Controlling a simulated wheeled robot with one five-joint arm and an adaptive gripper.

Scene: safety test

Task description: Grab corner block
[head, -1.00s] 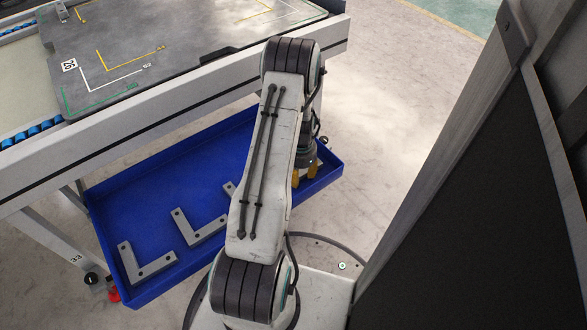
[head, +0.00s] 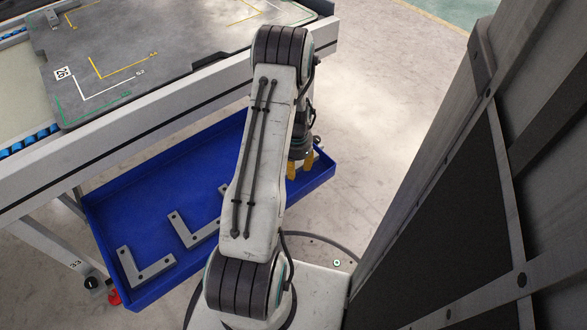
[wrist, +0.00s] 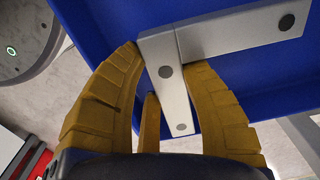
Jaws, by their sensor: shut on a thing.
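The corner block (wrist: 230,36) is a grey L-shaped piece with dark round holes. It shows in the wrist view, with one leg reaching down between my yellow fingers and the other running to the upper right. My gripper (wrist: 162,68) is shut on the block near its corner. In the head view my gripper (head: 304,168) is at the right end of the blue tray, partly behind my own arm, and its block is hidden there. I cannot tell whether the block is clear of the tray floor.
The blue tray (head: 110,220) holds more grey corner blocks, one at the front left (head: 148,268), another beside it (head: 188,232), and one partly behind my arm. A grey workbench (head: 150,95) stands above the tray's far side. A dark panel (head: 450,220) rises on the right.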

